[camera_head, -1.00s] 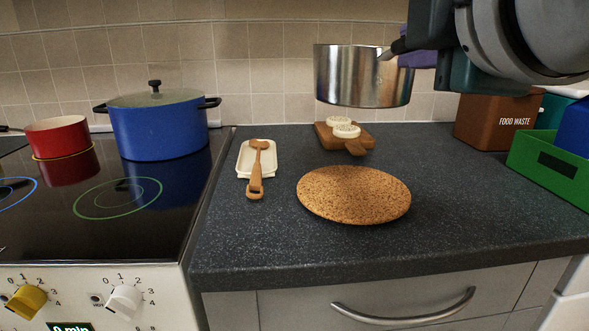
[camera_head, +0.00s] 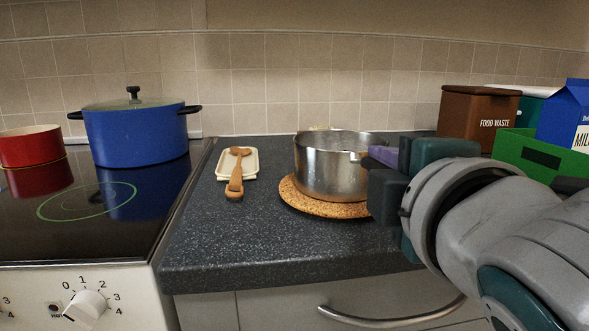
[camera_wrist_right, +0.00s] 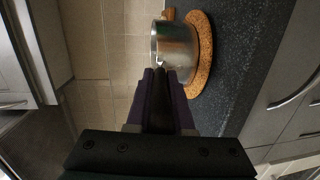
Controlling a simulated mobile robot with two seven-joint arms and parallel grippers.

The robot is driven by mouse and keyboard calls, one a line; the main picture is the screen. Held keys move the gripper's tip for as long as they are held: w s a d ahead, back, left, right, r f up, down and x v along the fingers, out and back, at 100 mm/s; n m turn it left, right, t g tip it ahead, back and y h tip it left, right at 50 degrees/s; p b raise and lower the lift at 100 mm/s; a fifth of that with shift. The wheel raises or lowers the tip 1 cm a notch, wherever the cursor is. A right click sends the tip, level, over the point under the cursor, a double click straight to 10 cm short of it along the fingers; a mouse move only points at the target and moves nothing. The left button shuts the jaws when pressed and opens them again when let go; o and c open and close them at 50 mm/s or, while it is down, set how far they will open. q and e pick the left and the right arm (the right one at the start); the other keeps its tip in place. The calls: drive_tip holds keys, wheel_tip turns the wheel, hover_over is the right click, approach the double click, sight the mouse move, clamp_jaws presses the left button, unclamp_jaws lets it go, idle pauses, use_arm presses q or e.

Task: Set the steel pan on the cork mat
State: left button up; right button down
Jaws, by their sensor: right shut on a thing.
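The steel pan (camera_head: 328,168) is upright over the round cork mat (camera_head: 325,207), its base at the mat's surface. It looks in contact, but a very small gap cannot be ruled out. The mat's front rim shows below the pan. My right gripper (camera_head: 376,157) is shut on the pan's handle at the pan's right side; the handle is mostly hidden between the fingers. In the right wrist view, the pan (camera_wrist_right: 175,46) lies beyond the fingertips (camera_wrist_right: 161,73), against the cork mat (camera_wrist_right: 205,55). My left gripper is out of view.
A wooden spoon (camera_head: 236,180) lies on a cream rest (camera_head: 222,165) left of the mat. A blue pot (camera_head: 135,130) and red pan (camera_head: 30,147) stand on the stove. A brown food waste bin (camera_head: 475,115) and green crate (camera_head: 530,155) stand at right. The front counter is clear.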

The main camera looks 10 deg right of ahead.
drive_tip(key=shift+r, duration=0.2)
drive_tip(key=shift+f, duration=0.15)
drive_tip(key=c, duration=0.8)
unclamp_jaws()
drive_tip(key=shift+f, duration=0.1)
